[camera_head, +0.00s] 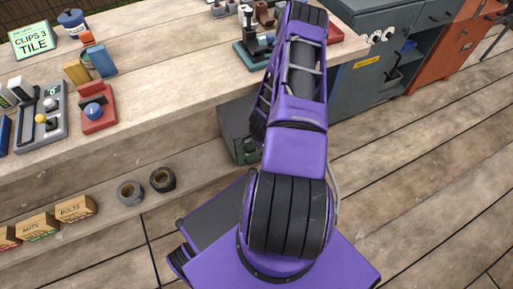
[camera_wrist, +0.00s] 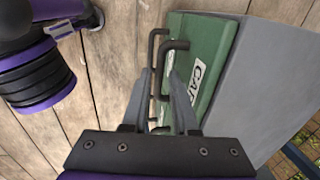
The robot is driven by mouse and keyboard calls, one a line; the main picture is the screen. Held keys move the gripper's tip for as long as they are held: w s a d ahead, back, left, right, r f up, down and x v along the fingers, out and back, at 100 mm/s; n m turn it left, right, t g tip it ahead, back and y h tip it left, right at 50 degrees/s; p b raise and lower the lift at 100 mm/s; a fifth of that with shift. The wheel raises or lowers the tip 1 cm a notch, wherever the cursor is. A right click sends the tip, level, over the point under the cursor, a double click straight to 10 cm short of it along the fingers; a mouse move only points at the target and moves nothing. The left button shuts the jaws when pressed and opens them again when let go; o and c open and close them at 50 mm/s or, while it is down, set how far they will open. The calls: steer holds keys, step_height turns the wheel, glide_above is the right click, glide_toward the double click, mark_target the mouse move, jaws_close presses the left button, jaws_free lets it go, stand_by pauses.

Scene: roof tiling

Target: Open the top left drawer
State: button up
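In the wrist view, a green drawer front (camera_wrist: 207,48) with a white label, partly readable as "CAR", is on a grey cabinet (camera_wrist: 262,65). Dark bar handles (camera_wrist: 174,44) stand out from the green fronts. My gripper (camera_wrist: 160,72) is open, its two grey fingers pointing at the handles. A handle bar shows between the fingertips; I cannot tell whether they touch it. Which drawer is the top left one is not clear. In the head view my purple arm hides the gripper.
In the head view, a wooden workbench (camera_head: 150,75) carries tools and a "CLIPS 3 TILE" sign (camera_head: 33,39). Tape rolls (camera_head: 162,179) and small boxes (camera_head: 75,208) lie on a lower shelf. A grey cabinet (camera_head: 372,97) stands right of my arm. Plank floor at right is clear.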

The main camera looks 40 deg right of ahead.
steer(key=shift+f, duration=0.15)
jaws_close()
stand_by(1.4)
